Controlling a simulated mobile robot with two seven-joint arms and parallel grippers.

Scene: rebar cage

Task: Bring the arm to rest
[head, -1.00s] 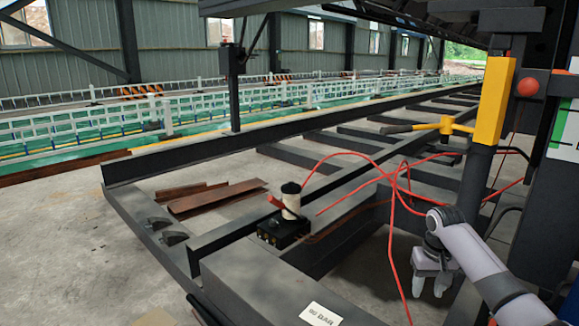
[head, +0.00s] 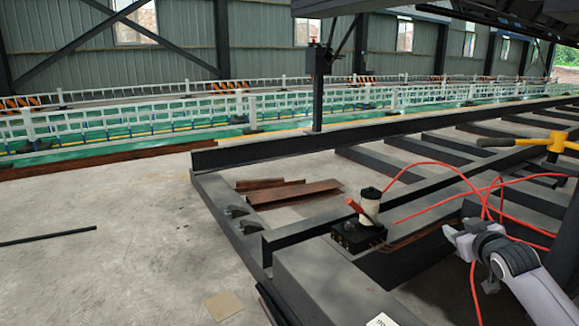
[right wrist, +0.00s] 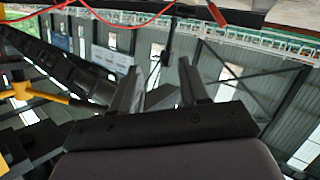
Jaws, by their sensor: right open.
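My right arm comes in from the lower right in the head view. My left gripper is in neither view.
A dark steel frame (head: 290,152) fills the right. On it stand a black box (head: 357,236) with a white cylinder (head: 370,206) and a looping red cable (head: 440,164). Rusty plates (head: 290,193) lie inside the frame. Bare concrete (head: 110,210) is free at left, with a black bar (head: 47,236).

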